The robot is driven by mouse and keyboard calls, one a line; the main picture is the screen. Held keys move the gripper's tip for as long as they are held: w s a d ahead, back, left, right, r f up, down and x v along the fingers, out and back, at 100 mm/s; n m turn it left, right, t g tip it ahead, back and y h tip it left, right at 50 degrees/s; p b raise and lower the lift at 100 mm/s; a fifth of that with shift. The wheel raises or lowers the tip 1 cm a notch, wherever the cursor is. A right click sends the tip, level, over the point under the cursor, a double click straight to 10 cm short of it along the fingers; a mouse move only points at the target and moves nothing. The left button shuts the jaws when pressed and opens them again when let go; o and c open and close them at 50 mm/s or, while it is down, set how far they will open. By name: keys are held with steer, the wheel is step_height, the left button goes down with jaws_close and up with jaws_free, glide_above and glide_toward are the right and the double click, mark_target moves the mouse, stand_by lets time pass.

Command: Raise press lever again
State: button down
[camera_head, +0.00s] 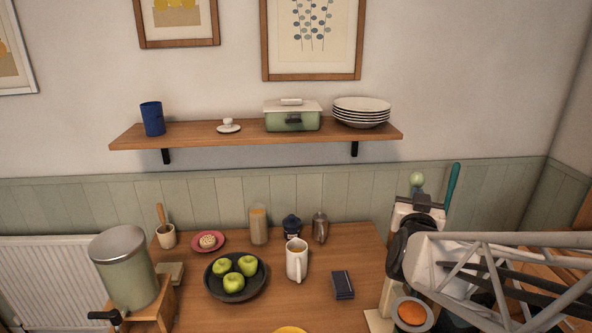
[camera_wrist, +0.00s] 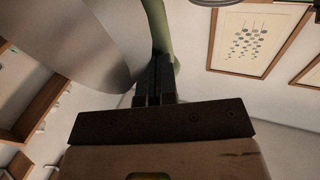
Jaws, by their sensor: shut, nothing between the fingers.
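The press stands at the right end of the table in the head view, its pale base (camera_head: 379,320) partly hidden by my arm. An orange half (camera_head: 411,313) sits in its cup. A teal handle (camera_head: 453,188), which looks like the press lever, points up and leans slightly right. A pale green round thing (camera_head: 417,178) shows left of it. In the wrist view, my gripper (camera_wrist: 156,64) is shut and empty. Its fingertips are close to a green curved bar (camera_wrist: 158,25); I cannot tell whether they touch. A large grey surface (camera_wrist: 85,45) lies to their left.
A dark notebook (camera_head: 343,285), a white mug (camera_head: 297,260) and a bowl of green apples (camera_head: 237,292) stand left of the press. A wooden shelf (camera_head: 225,133) with dishes hangs above. Some bare tabletop shows between the mug and the press.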

steer(key=shift+w+r, duration=0.15)
steer(key=shift+w, duration=0.15)
steer(key=shift+s+a, duration=0.1)
steer(key=r+v, duration=0.1)
steer(key=v, duration=1.2)
steer(key=shift+s+r, duration=0.35)
steer(key=shift+a, duration=0.2)
stand_by(0.6)
steer(key=a+f+n+g+y, duration=0.4)
steer(key=a+g+y, duration=0.2)
steer(key=a+y, duration=0.1)
steer(key=s+f+g, duration=0.1)
steer(key=s+g, duration=0.8)
steer(key=shift+s+a+f+n, duration=0.15)
steer(key=shift+a+f+n, duration=0.1)
steer(key=shift+a+n, duration=0.15)
